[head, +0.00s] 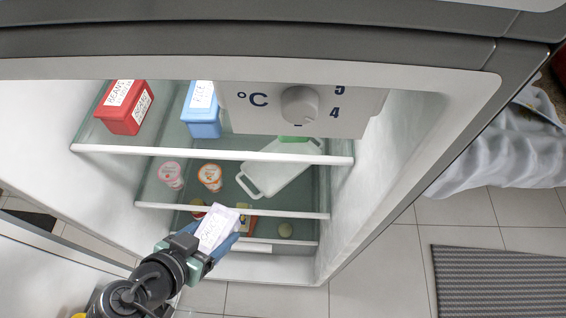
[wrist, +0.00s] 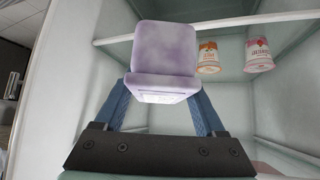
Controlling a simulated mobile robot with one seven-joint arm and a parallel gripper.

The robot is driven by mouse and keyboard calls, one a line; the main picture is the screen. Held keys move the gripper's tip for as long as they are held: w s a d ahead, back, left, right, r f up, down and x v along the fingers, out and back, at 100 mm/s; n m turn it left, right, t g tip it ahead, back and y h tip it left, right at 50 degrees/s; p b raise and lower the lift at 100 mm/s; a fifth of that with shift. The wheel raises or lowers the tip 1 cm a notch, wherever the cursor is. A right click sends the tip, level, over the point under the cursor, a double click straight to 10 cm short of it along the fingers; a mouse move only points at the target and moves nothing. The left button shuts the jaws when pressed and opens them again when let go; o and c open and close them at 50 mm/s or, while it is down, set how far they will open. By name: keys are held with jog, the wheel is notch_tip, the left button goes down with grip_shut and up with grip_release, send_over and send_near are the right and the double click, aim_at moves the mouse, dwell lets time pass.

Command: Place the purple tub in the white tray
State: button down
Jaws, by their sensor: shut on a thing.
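The purple tub (head: 216,226) has pale lilac sides and a white label. My gripper (head: 218,243) is shut on it and holds it in front of the fridge opening, before the lower shelves. In the wrist view the tub (wrist: 165,52) sits between the two blue fingers of the gripper (wrist: 160,95), tilted, and hides part of the shelf behind. The white tray (head: 275,172), with a loop handle at its near end, lies at an angle on the middle shelf, right of the small cups. The tub is apart from the tray.
A pink-white cup (head: 171,174) and an orange-white cup (head: 210,176) stand left of the tray. Red (head: 124,107) and blue (head: 202,112) bins are on the top shelf. A temperature dial panel (head: 300,106) overhangs the tray's back end. The shelf's white front edge (head: 270,213) crosses ahead.

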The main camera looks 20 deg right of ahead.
jog(key=w+d+f+t+h+b, duration=0.2)
jog(key=w+d, duration=0.1)
jog(key=shift+d+f+b, duration=0.1)
jog(key=shift+f+b, duration=0.2)
jog(key=shift+b, duration=0.1)
jog(key=w+d, duration=0.4)
jog(key=w+d+f+b, duration=0.1)
jog(key=w+d, duration=0.3)
jog(key=w+d+f+b, duration=0.1)
jog(key=w+d, duration=0.3)
jog(key=shift+w+f, duration=0.1)
jog(key=shift+w+d+f+b, duration=0.15)
jog(key=shift+f+b, duration=0.25)
jog(key=shift+f, duration=0.1)
jog(key=shift+w+d+f+b, duration=0.15)
jog(key=shift+f+b, duration=0.15)
jog(key=shift+f, duration=0.35)
jog(key=shift+w+d+f+b, duration=0.15)
jog(key=shift+f+b, duration=0.15)
jog(key=shift+f, duration=0.3)
jog(key=shift+w+d+r+p, duration=0.1)
jog(key=shift+r+p, duration=0.55)
jog(key=shift+r, duration=0.05)
jog(key=shift+w+d+g+y, duration=0.2)
jog(key=shift+g+y, duration=0.3)
jog(key=shift+w+d+g+y, duration=0.15)
jog(key=shift+d+g+y, duration=0.05)
jog(key=shift+g+y, duration=0.3)
jog(key=shift+a+f, duration=0.1)
jog(key=shift+f, duration=0.9)
